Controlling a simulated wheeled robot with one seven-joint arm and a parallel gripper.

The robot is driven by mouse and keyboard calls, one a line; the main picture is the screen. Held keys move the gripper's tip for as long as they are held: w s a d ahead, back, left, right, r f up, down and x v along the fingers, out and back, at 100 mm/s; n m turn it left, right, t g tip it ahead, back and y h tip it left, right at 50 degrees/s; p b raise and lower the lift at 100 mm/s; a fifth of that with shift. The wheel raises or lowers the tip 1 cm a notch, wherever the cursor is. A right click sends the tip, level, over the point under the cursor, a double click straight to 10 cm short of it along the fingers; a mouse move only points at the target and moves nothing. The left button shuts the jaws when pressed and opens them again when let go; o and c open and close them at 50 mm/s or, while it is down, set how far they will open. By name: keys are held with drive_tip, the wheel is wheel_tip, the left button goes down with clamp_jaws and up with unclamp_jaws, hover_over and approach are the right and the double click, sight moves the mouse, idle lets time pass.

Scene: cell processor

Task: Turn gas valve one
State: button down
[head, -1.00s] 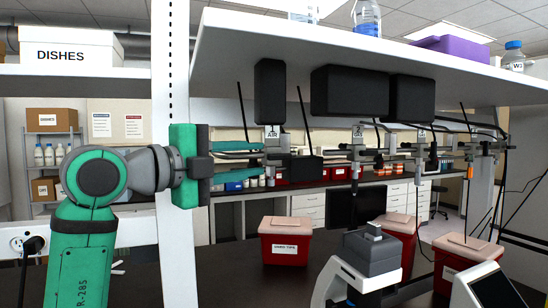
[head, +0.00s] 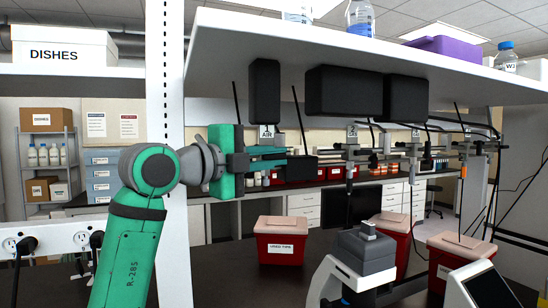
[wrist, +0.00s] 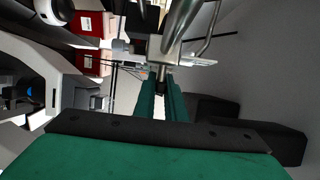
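The valve under the label "1 AIR" (head: 267,132) hangs below the shelf in the head view. My gripper (head: 284,156) is at this valve, coming from the left with its teal fingers level. The fingers are close together and hide most of the valve's handle. In the wrist view my gripper (wrist: 160,92) has its fingertips on either side of a small dark piece, which seems to be the handle, below the grey metal valve body (wrist: 165,55). A second valve, labelled "2 GAS" (head: 352,132), hangs to the right.
The white shelf (head: 320,50) runs overhead, with black boxes (head: 344,92) under it. A white post (head: 170,240) stands just behind my arm. Red bins (head: 280,246) and a grey and white device (head: 365,250) stand on the dark bench below.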

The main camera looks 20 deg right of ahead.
drive_tip(key=shift+f+h, duration=0.1)
drive_tip(key=shift+h, duration=0.2)
drive_tip(key=shift+d+f+n+t+h, duration=0.1)
drive_tip(key=shift+n+t+h, duration=0.55)
drive_tip(key=shift+h, duration=0.35)
drive_tip(key=n+t+h, duration=0.3)
drive_tip(key=t, duration=0.1)
drive_tip(key=shift+n, duration=0.25)
drive_tip(key=shift+n+t, duration=0.3)
drive_tip(key=shift+t, duration=0.05)
drive_tip(key=shift+s, duration=0.1)
drive_tip(key=c, duration=1.8)
unclamp_jaws()
drive_tip(key=shift+r, duration=0.2)
